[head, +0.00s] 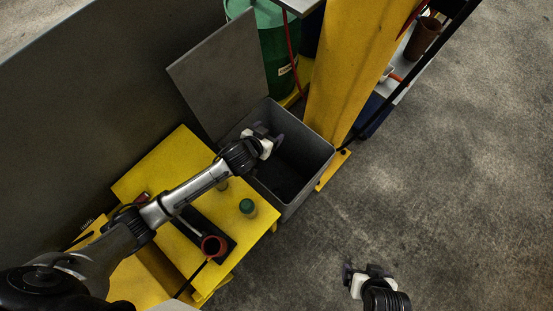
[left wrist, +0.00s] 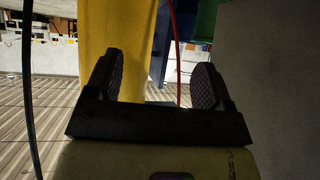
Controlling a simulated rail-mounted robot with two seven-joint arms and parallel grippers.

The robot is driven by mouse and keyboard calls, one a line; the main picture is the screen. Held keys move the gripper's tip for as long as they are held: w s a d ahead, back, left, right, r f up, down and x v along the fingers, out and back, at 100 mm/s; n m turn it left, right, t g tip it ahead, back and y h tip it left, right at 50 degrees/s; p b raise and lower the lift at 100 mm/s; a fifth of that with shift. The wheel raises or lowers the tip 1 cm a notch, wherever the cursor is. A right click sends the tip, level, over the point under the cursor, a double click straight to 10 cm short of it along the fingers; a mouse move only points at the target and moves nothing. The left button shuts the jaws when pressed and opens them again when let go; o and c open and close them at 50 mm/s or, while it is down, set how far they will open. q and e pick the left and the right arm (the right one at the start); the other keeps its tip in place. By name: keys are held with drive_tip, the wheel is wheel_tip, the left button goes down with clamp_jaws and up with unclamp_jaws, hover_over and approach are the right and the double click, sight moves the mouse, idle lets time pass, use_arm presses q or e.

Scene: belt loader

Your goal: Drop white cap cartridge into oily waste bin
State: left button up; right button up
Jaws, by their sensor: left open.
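The oily waste bin appears to be the grey open bin (head: 310,175), with its grey lid (head: 222,75) raised. My left gripper (head: 268,134) is over the bin's opening near its back left side. In the left wrist view its two dark fingers (left wrist: 157,82) stand wide apart with nothing between them. I cannot make out a white cap cartridge in either view; the bin's inside is dark and partly hidden by the gripper. My right gripper (head: 367,270) is above the bare floor at the lower right, and its jaw opening is unclear.
A yellow table (head: 160,170) left of the bin carries a green-capped item (head: 247,207), a reddish cup (head: 213,246) and a dark tray (head: 190,232). A green drum (head: 278,45) and yellow post (head: 350,70) stand behind the bin. The floor at right is clear.

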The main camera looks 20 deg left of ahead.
use_arm(q)
drive_tip(key=p+v, duration=0.3)
drive_tip(key=v, duration=1)
drive_tip(key=shift+p, duration=0.3)
drive_tip(key=shift+w, duration=0.1)
